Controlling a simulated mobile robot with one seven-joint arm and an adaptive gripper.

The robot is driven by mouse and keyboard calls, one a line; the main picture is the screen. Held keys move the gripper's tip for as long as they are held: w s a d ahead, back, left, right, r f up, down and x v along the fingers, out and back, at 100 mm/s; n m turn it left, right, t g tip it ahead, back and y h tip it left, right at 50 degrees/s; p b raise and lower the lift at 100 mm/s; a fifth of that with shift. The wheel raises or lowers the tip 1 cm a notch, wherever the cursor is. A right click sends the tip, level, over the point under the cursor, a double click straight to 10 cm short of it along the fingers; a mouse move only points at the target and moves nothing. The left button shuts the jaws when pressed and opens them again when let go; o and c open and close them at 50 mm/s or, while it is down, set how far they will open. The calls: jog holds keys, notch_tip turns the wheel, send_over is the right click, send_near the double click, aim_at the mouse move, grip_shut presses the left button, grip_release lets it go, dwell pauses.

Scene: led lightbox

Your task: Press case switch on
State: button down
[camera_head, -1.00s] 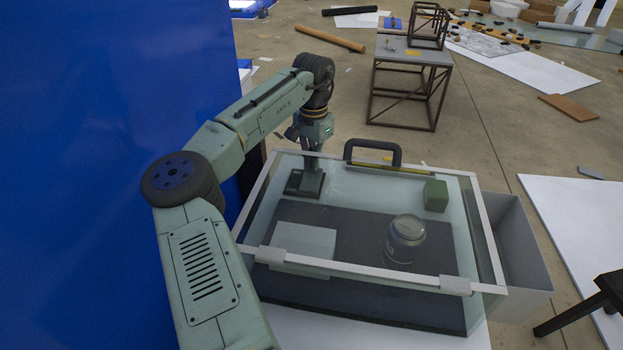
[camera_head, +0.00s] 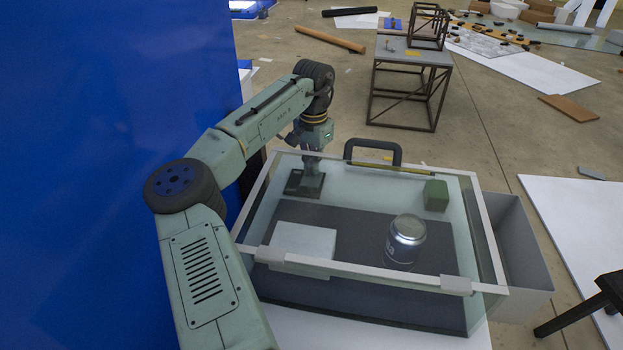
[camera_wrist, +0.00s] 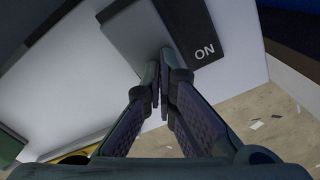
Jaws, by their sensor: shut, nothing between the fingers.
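The case is a glass-walled lightbox (camera_head: 262,200) with pale rims. Its switch (camera_head: 297,188) is a dark block at the back left of the case. In the wrist view the switch has a grey rocker plate (camera_wrist: 133,42) in a black frame, with the white word "ON" (camera_wrist: 205,53) at one end. My gripper (camera_head: 311,170) is shut and empty, pointing down at the switch. In the wrist view its fingertips (camera_wrist: 161,62) overlap the rocker's edge near the "ON" end. They look to be at or on the plate; exact contact is hard to tell.
Inside the case are a metal can (camera_head: 405,245), a white flat box (camera_head: 303,242) and a green block (camera_head: 436,195). A black handle (camera_head: 373,148) rises at the back edge. A blue wall (camera_head: 110,100) stands close on the left. A grey bin (camera_head: 522,255) adjoins the right side.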

jog(key=shift+r, duration=0.15)
notch_tip(320, 180, up, 2)
jog(key=shift+p, duration=0.6)
jog(key=shift+r, duration=2.4)
